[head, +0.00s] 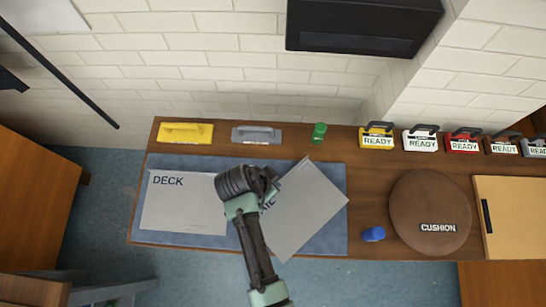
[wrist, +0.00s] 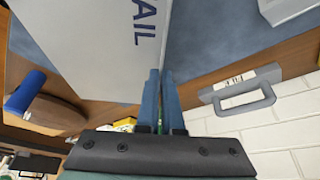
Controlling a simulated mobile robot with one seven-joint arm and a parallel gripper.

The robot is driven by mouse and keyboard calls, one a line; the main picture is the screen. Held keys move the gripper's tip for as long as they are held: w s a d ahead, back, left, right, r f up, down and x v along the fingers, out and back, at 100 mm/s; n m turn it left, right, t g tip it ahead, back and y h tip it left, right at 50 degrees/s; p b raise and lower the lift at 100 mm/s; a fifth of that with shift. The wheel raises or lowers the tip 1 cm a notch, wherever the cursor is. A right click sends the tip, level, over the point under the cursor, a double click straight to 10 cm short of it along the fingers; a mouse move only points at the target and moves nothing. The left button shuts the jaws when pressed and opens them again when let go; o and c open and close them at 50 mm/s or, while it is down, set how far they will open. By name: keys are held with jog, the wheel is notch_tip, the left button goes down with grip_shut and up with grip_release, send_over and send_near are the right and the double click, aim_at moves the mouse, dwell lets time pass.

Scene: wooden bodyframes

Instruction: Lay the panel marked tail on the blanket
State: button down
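The tail panel (head: 310,215) is a light grey sheet, turned at a slant over the right part of the blue blanket (head: 336,240). Its lower corner reaches past the blanket's front edge. In the wrist view the panel (wrist: 90,40) shows the letters "AIL"; the rest of its word is cut off. My gripper (head: 272,185) is at the panel's upper-left edge and hides part of its lettering. In the wrist view the two blue fingers of my gripper (wrist: 161,75) are nearly together, with the panel's edge running in at them. Whether the panel touches the blanket is unclear.
The DECK panel (head: 180,208) lies on the blanket's left part. A yellow (head: 185,133) and a grey handled block (head: 257,135) and a green cylinder (head: 319,132) stand behind. A blue cylinder (head: 374,234) and a brown cushion (head: 425,200) are right of the blanket.

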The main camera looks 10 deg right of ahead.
jog(key=shift+f, duration=1)
jog(key=c, duration=1.1)
grip_release()
jog(key=shift+f, duration=0.1)
